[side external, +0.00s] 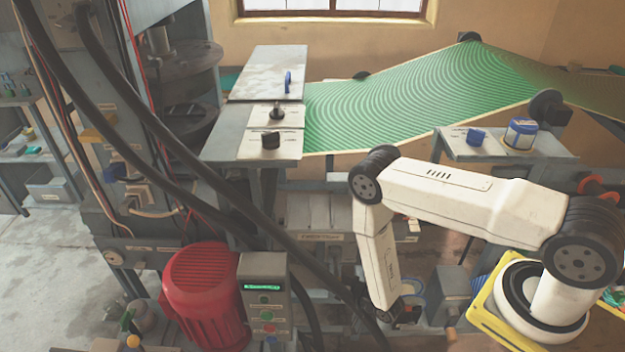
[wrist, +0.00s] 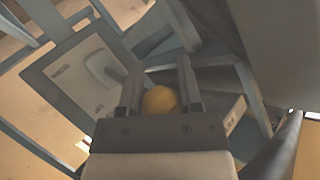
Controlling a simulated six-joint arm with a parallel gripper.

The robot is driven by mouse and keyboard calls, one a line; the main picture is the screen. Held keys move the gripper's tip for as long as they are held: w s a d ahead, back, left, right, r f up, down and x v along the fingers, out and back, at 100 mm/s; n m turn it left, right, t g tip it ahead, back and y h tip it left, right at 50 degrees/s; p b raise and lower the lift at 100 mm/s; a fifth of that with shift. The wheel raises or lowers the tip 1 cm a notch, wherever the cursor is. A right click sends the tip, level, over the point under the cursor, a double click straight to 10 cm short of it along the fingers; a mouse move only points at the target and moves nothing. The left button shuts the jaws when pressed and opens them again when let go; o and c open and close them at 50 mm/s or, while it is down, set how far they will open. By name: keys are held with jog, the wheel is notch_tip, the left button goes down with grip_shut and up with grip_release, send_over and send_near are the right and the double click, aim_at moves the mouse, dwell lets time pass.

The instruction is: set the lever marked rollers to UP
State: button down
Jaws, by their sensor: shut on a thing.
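A small label (wrist: 233,115) lies right of the fingers, too blurred to read, so I cannot confirm the rollers marking. In the side view my gripper (side external: 406,312) is low, at the end of my downward-reaching arm, left of a grey box (side external: 450,290). The knob is not clear there.
A pale plate (wrist: 72,82) with a grey handle (wrist: 103,69) and small lettering is close left of the fingers. In the side view, a green patterned sheet (side external: 400,95) spans the back. A red motor (side external: 205,295) and black hoses (side external: 225,200) stand left of my arm.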

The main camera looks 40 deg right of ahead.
jog(key=shift+w+d+r, duration=0.25)
jog(key=shift+w+r, duration=0.05)
jog(key=shift+r, duration=0.35)
jog(key=shift+w+d+r, duration=0.2)
jog(key=shift+w+r, duration=0.05)
jog(key=shift+r, duration=0.4)
jog(key=shift+d, duration=0.1)
jog(key=shift+c, duration=1.4)
grip_release()
jog(key=shift+w, duration=0.1)
jog(key=shift+r, duration=0.1)
jog(key=shift+a+f+v, duration=0.1)
jog(key=shift+f+v, duration=0.05)
jog(key=shift+v, duration=1.25)
jog(key=shift+a+f+v, duration=0.15)
jog(key=shift+v, duration=1.25)
jog(key=shift+a+f+v, duration=0.1)
jog(key=shift+f+v, duration=0.05)
jog(key=shift+v, duration=1.25)
